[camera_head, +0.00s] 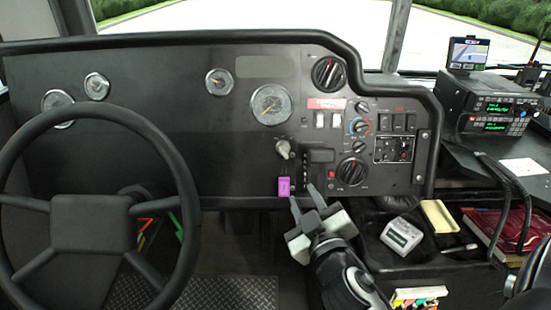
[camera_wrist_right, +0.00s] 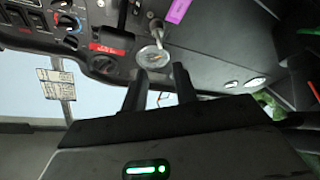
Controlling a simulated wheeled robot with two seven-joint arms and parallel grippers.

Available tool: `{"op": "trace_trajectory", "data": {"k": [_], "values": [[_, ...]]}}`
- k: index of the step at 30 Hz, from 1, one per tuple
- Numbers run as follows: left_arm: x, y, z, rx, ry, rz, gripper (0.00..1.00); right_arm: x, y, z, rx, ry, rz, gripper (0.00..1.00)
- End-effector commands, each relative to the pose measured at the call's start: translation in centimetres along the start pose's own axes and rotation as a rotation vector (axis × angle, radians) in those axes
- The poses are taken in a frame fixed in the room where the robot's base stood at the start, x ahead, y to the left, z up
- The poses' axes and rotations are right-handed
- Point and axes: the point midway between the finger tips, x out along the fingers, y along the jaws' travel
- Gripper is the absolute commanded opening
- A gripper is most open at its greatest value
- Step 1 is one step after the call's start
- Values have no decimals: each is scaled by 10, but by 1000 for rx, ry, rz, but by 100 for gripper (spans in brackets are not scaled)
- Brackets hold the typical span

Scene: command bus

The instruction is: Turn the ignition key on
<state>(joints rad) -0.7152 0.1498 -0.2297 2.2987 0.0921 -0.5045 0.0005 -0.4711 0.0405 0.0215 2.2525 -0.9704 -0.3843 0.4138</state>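A small grey knob or key-like piece (camera_head: 283,149) sticks out of the dashboard right of the steering wheel. A purple tag (camera_head: 284,186) hangs at the panel's lower edge below it. I cannot tell clearly which part is the ignition key. The wrist view shows the purple tag (camera_wrist_right: 178,10) at the top and the knob (camera_wrist_right: 155,28) just beyond the fingertips. My right gripper (camera_head: 305,198) is open and empty, below and right of the knob, apart from it; its two fingers (camera_wrist_right: 156,70) are spread in the wrist view. My left gripper is out of view.
The steering wheel (camera_head: 178,170) fills the left side. The dashboard (camera_head: 150,160) carries gauges, switches and rotary knobs, with one black knob (camera_head: 351,171) right of the gripper. A tray at right holds a white box (camera_head: 402,236) and a red book (camera_head: 497,228). A radio (camera_head: 490,105) stands farther right.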

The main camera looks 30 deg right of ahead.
Motion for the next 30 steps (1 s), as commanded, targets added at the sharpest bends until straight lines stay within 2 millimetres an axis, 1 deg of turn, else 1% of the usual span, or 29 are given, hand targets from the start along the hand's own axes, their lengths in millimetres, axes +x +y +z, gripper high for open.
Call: {"op": "trace_trajectory", "data": {"k": [5, 9, 18, 21, 24, 30], "values": [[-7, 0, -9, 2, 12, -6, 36, 26, 3, -4, -5, 4, 2, 29], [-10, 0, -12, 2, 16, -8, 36, 57, 2, -4, -4, 3, 1, 29], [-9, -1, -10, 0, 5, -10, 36, 120, 1, -2, -3, 1, 0, 29], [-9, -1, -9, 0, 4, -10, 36, 135, 1, -2, -2, 0, 0, 29], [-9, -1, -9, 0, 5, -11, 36, 146, 0, -1, -2, 0, -2, 29], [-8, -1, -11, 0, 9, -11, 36, 155, 0, -1, -1, -1, -2, 29]]}}
